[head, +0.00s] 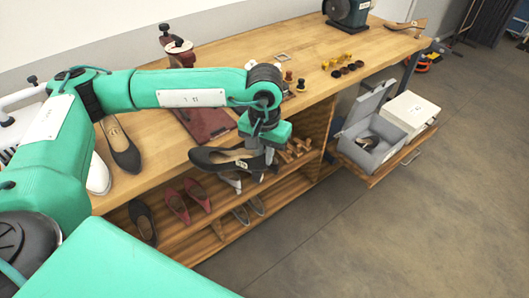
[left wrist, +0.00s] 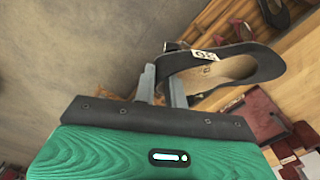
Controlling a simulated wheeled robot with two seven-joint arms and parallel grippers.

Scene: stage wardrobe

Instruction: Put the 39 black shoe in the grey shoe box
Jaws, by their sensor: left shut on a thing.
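My left gripper (head: 262,152) is shut on a black shoe (head: 215,160) with a tan inside and a white number tag. It holds the shoe in the air in front of the bench. In the left wrist view, the fingers of the gripper (left wrist: 162,82) grip one end of the black shoe (left wrist: 262,62), and the tag looks like 39 upside down. The grey shoe box (head: 352,140) stands open in a pulled-out drawer at the right, its lid raised. A dark shoe (head: 368,142) lies inside it. The held shoe is well left of the box. My right gripper is not in view.
A white box (head: 412,110) stands beside the grey box in the drawer (head: 372,180). Another tagged black shoe (head: 122,150) lies on the bench. Red shoes (head: 176,205) and a black shoe (head: 143,224) sit on the shelf below. The floor (head: 400,240) in front is clear.

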